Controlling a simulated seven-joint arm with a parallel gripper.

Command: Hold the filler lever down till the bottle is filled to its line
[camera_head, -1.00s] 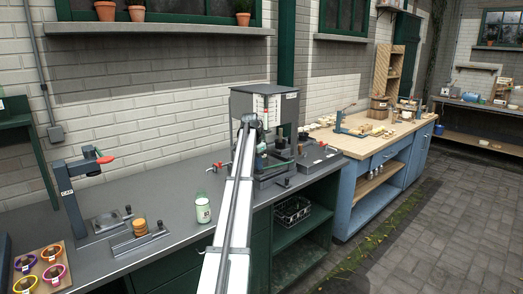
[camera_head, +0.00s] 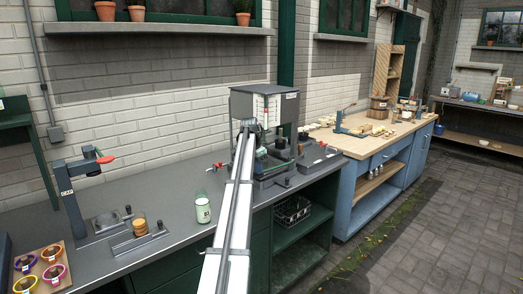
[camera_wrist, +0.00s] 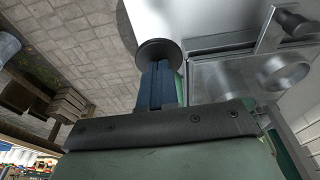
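The filler (camera_head: 246,103) is a dark grey box-topped station with a white gauge panel on its front. My gripper (camera_head: 248,128) is at the filler's front left. In the wrist view its blue fingers (camera_wrist: 157,88) look closed together, with their tips at a round dark knob (camera_wrist: 158,52), apparently the lever's end. Whether they touch or grip it I cannot tell. A clear round vessel (camera_wrist: 280,73) shows beside the fingers, probably the bottle; its fill level and line are not readable. The lever's arm is mostly hidden.
A pale labelled jar (camera_head: 203,207) stands on the grey bench left of my arm. A capping stand (camera_head: 75,195) with a red handle and a tray of coloured rings (camera_head: 40,268) are further left. A wooden-topped blue bench (camera_head: 375,140) is on the right.

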